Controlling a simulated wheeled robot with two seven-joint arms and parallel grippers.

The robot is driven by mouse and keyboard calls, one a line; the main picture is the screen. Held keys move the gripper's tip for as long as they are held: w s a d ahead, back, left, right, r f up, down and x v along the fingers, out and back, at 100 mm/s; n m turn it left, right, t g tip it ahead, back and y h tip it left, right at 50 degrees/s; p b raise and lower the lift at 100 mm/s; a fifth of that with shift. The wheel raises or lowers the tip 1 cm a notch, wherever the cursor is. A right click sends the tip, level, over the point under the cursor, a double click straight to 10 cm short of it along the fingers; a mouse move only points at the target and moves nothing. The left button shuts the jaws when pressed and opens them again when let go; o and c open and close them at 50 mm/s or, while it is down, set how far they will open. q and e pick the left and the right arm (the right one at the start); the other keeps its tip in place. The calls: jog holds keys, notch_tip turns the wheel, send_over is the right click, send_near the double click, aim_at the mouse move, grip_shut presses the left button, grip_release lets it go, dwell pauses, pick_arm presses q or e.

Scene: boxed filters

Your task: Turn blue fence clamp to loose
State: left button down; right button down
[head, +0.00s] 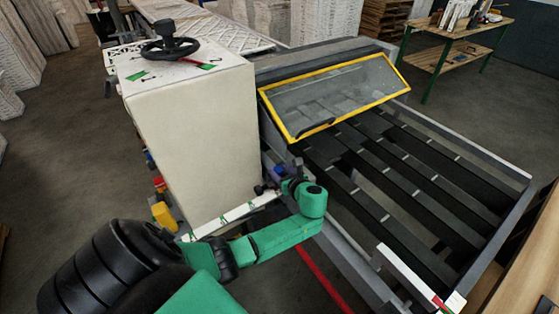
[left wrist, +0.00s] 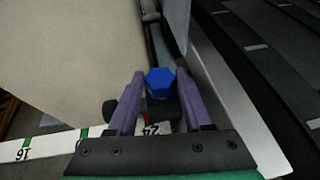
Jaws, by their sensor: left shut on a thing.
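The blue fence clamp (left wrist: 160,82) is a hexagonal knob, seen between the two purple fingers of my left gripper (left wrist: 160,92) in the left wrist view. The fingers are shut on it, one on each side. In the head view a small blue part of the clamp (head: 279,171) shows beside my left gripper (head: 283,182), at the lower right edge of the pale machine cabinet. A black bar runs up behind the clamp in the left wrist view. How far the clamp is turned cannot be told. My right gripper is in neither view.
A white scale (head: 225,219) with green marks runs below the clamp. The pale cabinet (head: 190,135) stands close on the left, with a black handwheel (head: 170,46) on top. A yellow-framed guard (head: 340,92) and dark slatted bed (head: 400,165) lie to the right.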

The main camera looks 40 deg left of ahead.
pick_arm(q)
jog(key=shift+d+f+g, duration=0.1)
jog(key=shift+g, duration=0.2)
jog(key=shift+c, duration=1.6)
grip_release()
